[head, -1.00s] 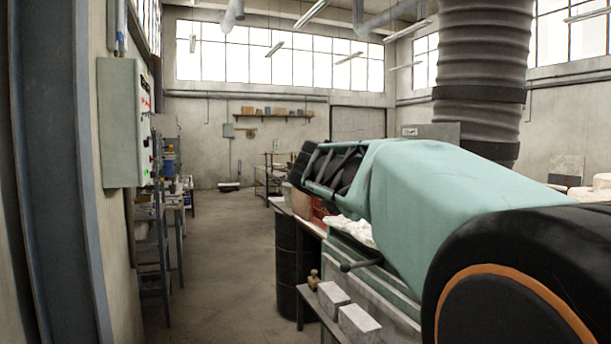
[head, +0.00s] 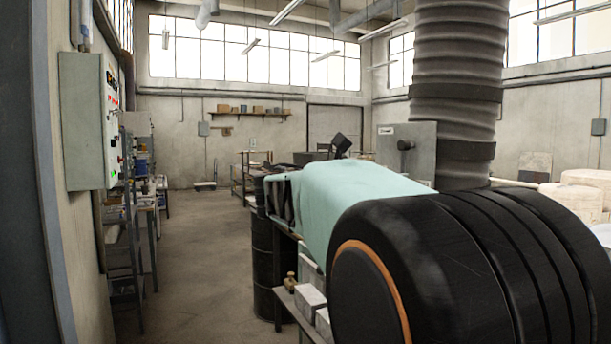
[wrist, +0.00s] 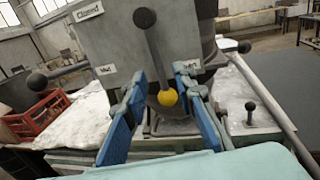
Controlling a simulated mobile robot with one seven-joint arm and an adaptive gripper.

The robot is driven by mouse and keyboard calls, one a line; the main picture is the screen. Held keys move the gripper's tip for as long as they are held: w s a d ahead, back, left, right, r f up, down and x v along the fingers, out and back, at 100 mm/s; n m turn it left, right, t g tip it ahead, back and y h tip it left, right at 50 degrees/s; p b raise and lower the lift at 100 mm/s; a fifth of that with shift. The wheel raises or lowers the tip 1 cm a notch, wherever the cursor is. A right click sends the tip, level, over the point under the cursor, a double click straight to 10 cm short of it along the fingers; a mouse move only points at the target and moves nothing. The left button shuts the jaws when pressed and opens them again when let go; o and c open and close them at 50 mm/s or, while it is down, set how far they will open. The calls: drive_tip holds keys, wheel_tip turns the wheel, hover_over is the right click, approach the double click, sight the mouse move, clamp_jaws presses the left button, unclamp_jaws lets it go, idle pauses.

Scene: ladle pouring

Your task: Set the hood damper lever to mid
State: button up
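The hood damper lever (wrist: 156,55) hangs from a dark round pivot on a grey box and ends in a yellow ball (wrist: 167,97). It points down, slightly right, in the wrist view. The box (wrist: 120,45) carries a "Closed" label at upper left and small labels to either side of the lever, too small to read surely. My gripper (wrist: 161,79) is open, its blue fingers on either side of the lever near the ball, with visible gaps. In the head view the box (head: 420,150) stands beyond my arm, which hides the lever's lower part and most of my gripper.
A thick ribbed duct (head: 455,90) rises behind the box. In the wrist view, a red crate (wrist: 38,115) stands at left and a small black-knobbed handle (wrist: 250,107) at right. A grey control cabinet (head: 88,120) hangs on the left wall; the aisle floor (head: 200,250) is clear.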

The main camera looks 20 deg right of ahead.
drive_tip(key=x, duration=0.3)
drive_tip(key=shift+d, duration=0.2)
clamp_jaws()
